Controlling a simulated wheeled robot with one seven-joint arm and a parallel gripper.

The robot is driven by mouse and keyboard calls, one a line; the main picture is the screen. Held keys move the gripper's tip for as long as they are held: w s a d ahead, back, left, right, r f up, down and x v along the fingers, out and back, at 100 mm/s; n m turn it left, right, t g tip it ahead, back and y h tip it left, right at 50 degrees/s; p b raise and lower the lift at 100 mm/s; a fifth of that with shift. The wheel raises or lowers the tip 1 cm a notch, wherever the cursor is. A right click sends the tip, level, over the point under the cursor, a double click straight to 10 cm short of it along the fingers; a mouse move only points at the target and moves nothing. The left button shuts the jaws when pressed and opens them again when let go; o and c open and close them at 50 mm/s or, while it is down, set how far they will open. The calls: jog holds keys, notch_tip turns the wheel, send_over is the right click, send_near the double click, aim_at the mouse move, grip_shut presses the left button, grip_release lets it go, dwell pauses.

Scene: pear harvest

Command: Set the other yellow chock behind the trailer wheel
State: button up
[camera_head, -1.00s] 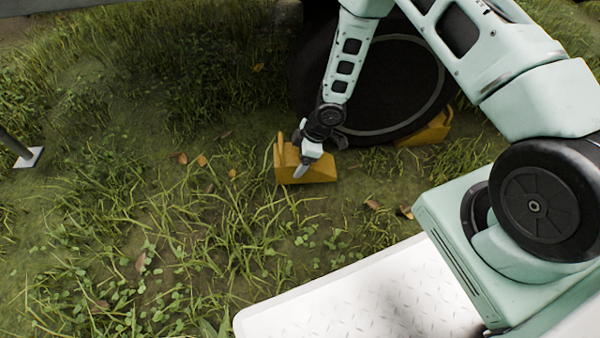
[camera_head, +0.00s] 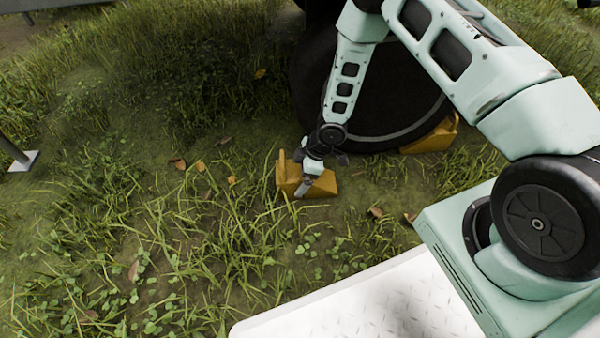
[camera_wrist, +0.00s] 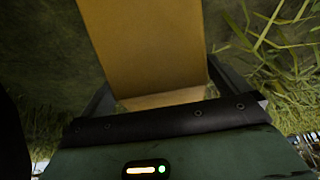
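A yellow chock (camera_head: 323,185) is at the lower left of the trailer wheel (camera_head: 400,100) in the head view. My gripper (camera_head: 309,181) reaches down onto it and is shut on it. In the wrist view the chock (camera_wrist: 145,45) fills the space between the fingers. A strip of ground seems to show between chock and tyre. I cannot tell whether the chock rests on the ground. Another yellow chock (camera_head: 432,138) sits against the right side of the wheel. My arm hides part of the wheel.
Grass and fallen leaves (camera_head: 200,166) cover the ground, with open room left of the held chock. A post with a white foot plate (camera_head: 24,160) stands at the far left.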

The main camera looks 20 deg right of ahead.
jog(key=shift+r, duration=0.1)
jog(key=p+v, duration=0.7)
jog(key=v, duration=0.5)
jog(key=s+a+r+m+h, duration=0.2)
jog(key=a+r, duration=0.2)
jog(key=r, duration=0.6)
jog(key=s+a+r+m+h, duration=0.1)
jog(key=a+r, duration=0.2)
jog(key=r, duration=0.8)
jog(key=s+a+r+m, duration=0.1)
jog(key=s+r+m, duration=0.1)
jog(key=s+r, duration=0.5)
jog(key=s+a+r+m+g, duration=0.1)
jog(key=s+r, duration=0.6)
jog(key=s, duration=0.8)
jog(key=shift+s+a+m+h, duration=0.25)
jog(key=shift+a+m+h, duration=0.15)
jog(key=shift+a, duration=0.45)
jog(key=shift+r, duration=0.1)
